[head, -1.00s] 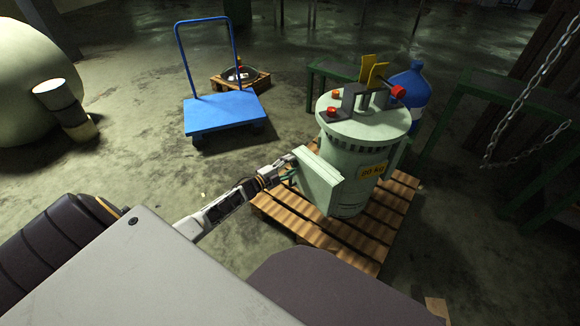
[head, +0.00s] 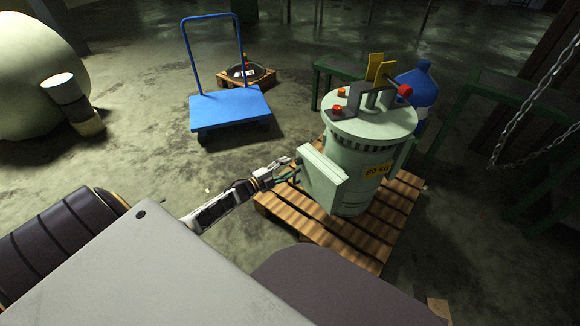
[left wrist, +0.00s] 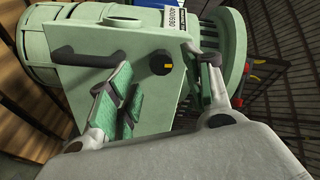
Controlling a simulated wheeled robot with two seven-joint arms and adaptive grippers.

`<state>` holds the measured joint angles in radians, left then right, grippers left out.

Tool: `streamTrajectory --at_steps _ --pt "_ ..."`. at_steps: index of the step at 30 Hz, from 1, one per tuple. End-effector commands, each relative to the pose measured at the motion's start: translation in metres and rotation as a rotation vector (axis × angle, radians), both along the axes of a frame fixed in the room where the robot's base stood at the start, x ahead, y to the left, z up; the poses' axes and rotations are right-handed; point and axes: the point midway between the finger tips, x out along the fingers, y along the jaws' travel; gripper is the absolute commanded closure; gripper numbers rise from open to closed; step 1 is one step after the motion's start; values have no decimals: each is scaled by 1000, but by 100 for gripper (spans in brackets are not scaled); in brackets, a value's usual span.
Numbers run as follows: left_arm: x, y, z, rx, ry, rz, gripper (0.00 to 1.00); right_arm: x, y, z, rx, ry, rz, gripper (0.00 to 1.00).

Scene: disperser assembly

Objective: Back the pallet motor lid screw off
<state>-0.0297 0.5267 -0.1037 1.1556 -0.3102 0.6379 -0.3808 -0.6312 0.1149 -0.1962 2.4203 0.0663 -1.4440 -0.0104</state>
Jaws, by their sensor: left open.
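The pale green motor (head: 350,190) stands upright on a wooden pallet (head: 285,222), with a box-like lid (head: 322,178) on its left side. In the left wrist view the lid face (left wrist: 148,88) fills the middle, with a black handle (left wrist: 88,57) and a dark round screw knob (left wrist: 161,63) with a yellow mark. My left gripper (head: 290,168) is in front of the lid. In the left wrist view its open fingers (left wrist: 163,68) lie on either side of the screw in the picture; I cannot tell whether they touch it. My right gripper is not in view.
A blue trolley (head: 230,107) stands behind on the left, near a small pallet with a dark round part (head: 250,73). A blue bottle (head: 418,92) and green frames stand behind the motor. A chain (head: 520,125) hangs at right.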

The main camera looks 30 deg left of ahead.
Motion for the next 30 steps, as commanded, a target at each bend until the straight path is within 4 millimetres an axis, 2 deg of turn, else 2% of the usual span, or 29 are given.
streamTrajectory --at_steps 21,30 --pt "-58 21 -1 0 2 1 50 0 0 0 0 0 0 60" --pt "-69 26 0 0 0 1 50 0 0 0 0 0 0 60"
